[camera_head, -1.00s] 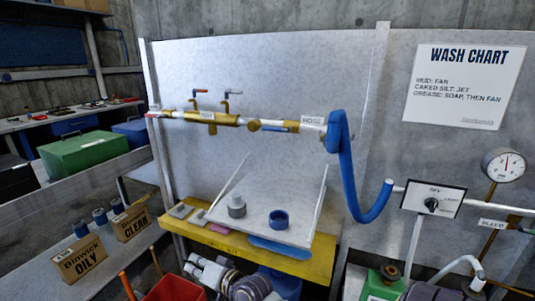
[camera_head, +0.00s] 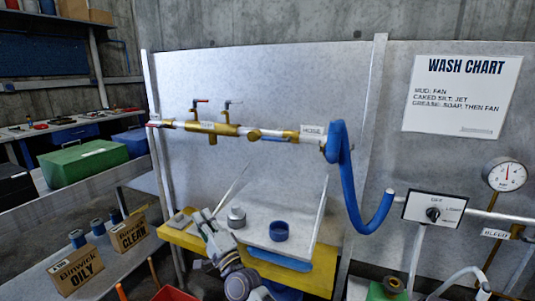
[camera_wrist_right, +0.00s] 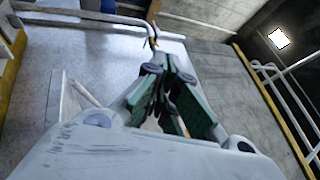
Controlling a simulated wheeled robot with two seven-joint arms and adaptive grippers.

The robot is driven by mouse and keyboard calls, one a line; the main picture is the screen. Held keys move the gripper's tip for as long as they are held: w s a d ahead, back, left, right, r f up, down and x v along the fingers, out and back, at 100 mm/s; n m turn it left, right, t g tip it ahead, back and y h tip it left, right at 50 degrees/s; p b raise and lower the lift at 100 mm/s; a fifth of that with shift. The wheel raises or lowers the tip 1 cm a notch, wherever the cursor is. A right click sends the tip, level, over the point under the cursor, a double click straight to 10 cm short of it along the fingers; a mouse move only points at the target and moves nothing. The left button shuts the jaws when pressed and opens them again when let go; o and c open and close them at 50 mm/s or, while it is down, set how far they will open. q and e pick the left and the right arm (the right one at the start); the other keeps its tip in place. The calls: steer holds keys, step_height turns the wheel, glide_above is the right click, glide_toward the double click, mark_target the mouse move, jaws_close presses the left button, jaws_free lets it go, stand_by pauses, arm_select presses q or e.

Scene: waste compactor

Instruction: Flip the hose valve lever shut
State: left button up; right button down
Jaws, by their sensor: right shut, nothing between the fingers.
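The white and brass pipe (camera_head: 226,129) runs across the splash panel. Near its right end is a brass valve (camera_head: 254,135) with a blue lever (camera_head: 277,140) lying roughly along the pipe, just left of the HOSE label (camera_head: 312,131). The blue hose (camera_head: 345,170) hangs from the pipe's right end. My right gripper (camera_head: 204,217) is at the left edge of the wash tray, below the pipe and apart from the lever. It is shut and empty; its green-padded fingers also show in the right wrist view (camera_wrist_right: 160,82). My left gripper is out of view.
The tilted wash tray (camera_head: 296,228) holds a grey cylinder (camera_head: 236,215) and a blue ring (camera_head: 279,231), above a yellow bench (camera_head: 185,240). Two taps (camera_head: 228,106) stand up from the pipe. The space before the panel, between pipe and tray, is clear.

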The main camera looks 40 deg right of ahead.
mark_target(276, 138)
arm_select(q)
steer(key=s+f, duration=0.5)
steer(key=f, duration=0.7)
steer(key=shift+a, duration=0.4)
arm_select(e)
steer(key=s+d+r+m+g+h, duration=0.1)
steer(key=d+r+m+g+h, duration=0.1)
steer(key=d+m+g+h, duration=0.3)
steer(key=s+d+r+m+g+h, duration=0.2)
steer(key=d+m+g+h, duration=0.4)
steer(key=d+m+h, duration=0.7)
steer(key=shift+s+d+r+m+h, duration=0.2)
steer(key=shift+r+m+h, duration=0.5)
steer(key=shift+m+h, duration=3.4)
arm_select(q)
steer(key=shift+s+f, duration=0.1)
arm_select(e)
steer(key=m+y, duration=0.3)
steer(key=shift+r+m+y, duration=0.1)
steer(key=shift+m+y, duration=0.3)
